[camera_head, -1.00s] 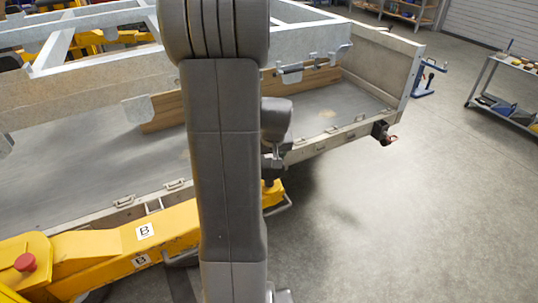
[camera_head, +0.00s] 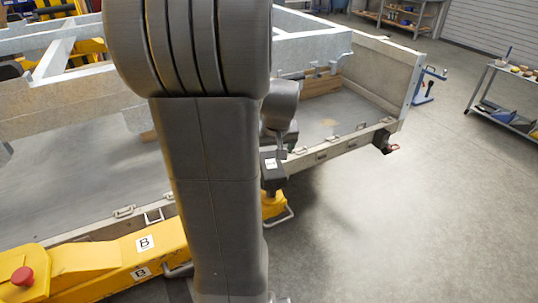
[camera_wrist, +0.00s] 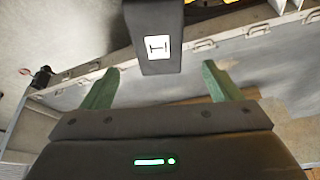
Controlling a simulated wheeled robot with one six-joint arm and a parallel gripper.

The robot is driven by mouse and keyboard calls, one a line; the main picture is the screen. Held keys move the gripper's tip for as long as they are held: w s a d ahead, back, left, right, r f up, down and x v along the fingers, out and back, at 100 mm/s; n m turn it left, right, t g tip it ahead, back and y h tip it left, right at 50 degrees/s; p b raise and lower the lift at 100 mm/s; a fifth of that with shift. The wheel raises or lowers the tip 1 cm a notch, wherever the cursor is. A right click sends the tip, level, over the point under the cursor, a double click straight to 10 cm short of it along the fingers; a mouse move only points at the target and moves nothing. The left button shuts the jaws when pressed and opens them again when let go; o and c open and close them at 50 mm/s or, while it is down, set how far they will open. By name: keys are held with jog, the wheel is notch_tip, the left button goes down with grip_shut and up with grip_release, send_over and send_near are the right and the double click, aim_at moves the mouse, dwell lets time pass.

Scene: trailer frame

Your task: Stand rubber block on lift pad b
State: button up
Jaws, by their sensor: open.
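The rubber block (camera_head: 273,176) is dark with a white label on one face. In the head view it looks upright at the far end of the yellow lift arm marked B (camera_head: 100,262), above the yellow end (camera_head: 274,206); its foot contact cannot be made out. The pad is mostly hidden by the block and my arm. In the wrist view the block (camera_wrist: 152,20) shows beyond and between my fingertips, its label facing me. My gripper (camera_wrist: 160,66) is open, with green fingers spread either side of the block. In the head view my gripper (camera_head: 281,146) is just above the block.
A trailer bed (camera_head: 70,185) with a metal rim lies behind the lift arm. A galvanised frame (camera_head: 70,100) sits over it. A red button (camera_head: 22,275) is on the lift arm. A tool cart (camera_head: 505,100) stands at right. The floor (camera_head: 410,220) at right is clear.

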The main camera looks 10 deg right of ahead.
aim_at(271, 169)
jog(key=v, duration=0.3)
jog(key=shift+s+r, duration=0.15)
jog(key=shift+r, duration=0.2)
jog(key=shift+f, duration=0.1)
jog(key=x, duration=1.2)
jog(key=shift+f, duration=0.25)
jog(key=shift+r, duration=0.35)
jog(key=shift+f, duration=0.1)
